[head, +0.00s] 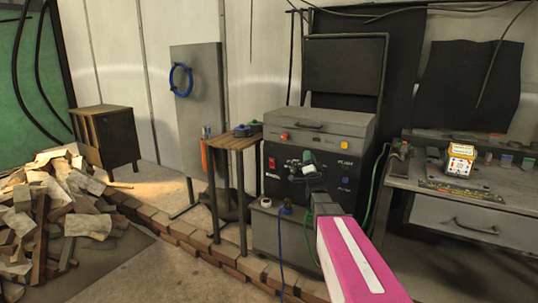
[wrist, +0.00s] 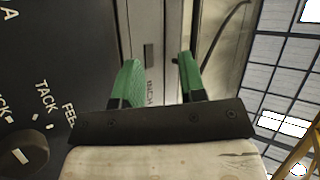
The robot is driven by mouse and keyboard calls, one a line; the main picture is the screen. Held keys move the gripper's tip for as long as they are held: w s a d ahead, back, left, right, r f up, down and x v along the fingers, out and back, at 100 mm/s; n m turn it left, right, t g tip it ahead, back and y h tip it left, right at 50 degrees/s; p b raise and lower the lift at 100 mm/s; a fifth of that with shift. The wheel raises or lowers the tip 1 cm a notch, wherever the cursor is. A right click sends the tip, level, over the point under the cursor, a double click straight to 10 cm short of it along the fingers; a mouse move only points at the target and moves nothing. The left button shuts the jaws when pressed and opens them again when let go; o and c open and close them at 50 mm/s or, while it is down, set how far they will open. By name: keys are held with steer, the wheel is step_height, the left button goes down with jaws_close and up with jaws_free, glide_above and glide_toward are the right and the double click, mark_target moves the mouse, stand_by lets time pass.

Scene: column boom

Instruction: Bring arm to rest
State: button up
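My gripper (wrist: 160,70) shows in the wrist view with its two green fingers apart and nothing visible between them. In the head view my arm, with a pink link, reaches in from the bottom right. Its end, with the gripper (head: 308,162), is in front of the dark front panel of a grey machine (head: 318,122). The gripper is small there and partly blends with the knobs behind it. In the wrist view, the machine's dark panel (wrist: 42,75) with white lettering and a knob lies to the left of the fingers. I cannot tell whether the fingers touch anything.
A workbench (head: 470,185) with a yellow-and-white device (head: 459,159) stands at the right. A small wooden table (head: 232,145) stands left of the machine. A low brick edging (head: 190,238) crosses the floor, with a wood pile (head: 55,205) at the far left. Some floor (head: 150,275) is clear.

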steer(key=s+a+f+n+g+h, duration=0.1)
steer(key=s+f+n+g, duration=0.15)
steer(key=f+g, duration=0.35)
steer(key=s+a+f+n+g, duration=0.1)
steer(key=s+f+g, duration=0.3)
steer(key=f, duration=0.5)
steer(key=s+a+f+n+g+h, duration=0.1)
steer(key=s+a+f+g, duration=0.2)
steer(key=f, duration=0.4)
steer(key=s+a+f+n+g, duration=0.1)
steer(key=s+f+n+g, duration=0.2)
steer(key=s+g, duration=0.3)
steer(key=s+a+f+n+g+y, duration=0.1)
steer(key=s+f+n+g, duration=0.2)
steer(key=s, duration=1.4)
step_height(320, 180, down, 3)
steer(key=g, duration=0.4)
steer(key=shift+a+f, duration=0.1)
